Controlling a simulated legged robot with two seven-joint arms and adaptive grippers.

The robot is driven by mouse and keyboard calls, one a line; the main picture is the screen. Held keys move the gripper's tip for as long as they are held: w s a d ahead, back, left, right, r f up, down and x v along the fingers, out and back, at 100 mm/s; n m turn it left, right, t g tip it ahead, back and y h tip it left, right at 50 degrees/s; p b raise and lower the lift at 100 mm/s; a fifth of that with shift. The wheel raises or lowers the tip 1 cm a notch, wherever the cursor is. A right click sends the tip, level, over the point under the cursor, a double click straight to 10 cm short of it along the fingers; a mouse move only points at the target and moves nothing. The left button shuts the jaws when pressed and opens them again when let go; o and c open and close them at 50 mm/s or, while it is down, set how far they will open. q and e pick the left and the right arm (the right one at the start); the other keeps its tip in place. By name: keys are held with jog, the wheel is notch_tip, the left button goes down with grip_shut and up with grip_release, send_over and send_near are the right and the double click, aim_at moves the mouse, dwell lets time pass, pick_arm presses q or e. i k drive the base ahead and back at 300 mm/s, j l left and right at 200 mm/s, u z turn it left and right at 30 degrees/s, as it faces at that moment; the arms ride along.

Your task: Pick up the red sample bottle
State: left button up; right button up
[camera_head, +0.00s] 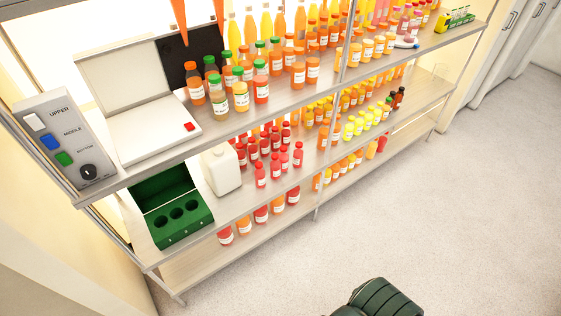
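Several small red bottles with red caps and white labels stand upright on the middle shelf, just right of a white jug. The front ones are a red bottle (260,176), another red bottle (284,163) and a third red bottle (298,156). On the upper shelf a bottle of red juice with a green cap (261,90) stands at the front of a group. I cannot tell which one is the red sample bottle. Neither of my grippers is in view.
The upper shelf holds a white box with an open lid (153,133) and a control panel (66,143). A green rack with round holes (178,222) and the white jug (221,170) stand on the middle shelf. The floor (440,220) before the shelves is mostly clear.

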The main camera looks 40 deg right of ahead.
aim_at(283, 153)
jog(key=i+l, duration=0.1)
jog(key=l, duration=0.25)
jog(key=i+l+z, duration=0.1)
jog(key=l, duration=0.25)
jog(key=i+l, duration=0.15)
jog(key=l, duration=0.2)
jog(key=i+l, duration=0.1)
jog(key=l, duration=0.2)
jog(key=l+z, duration=0.05)
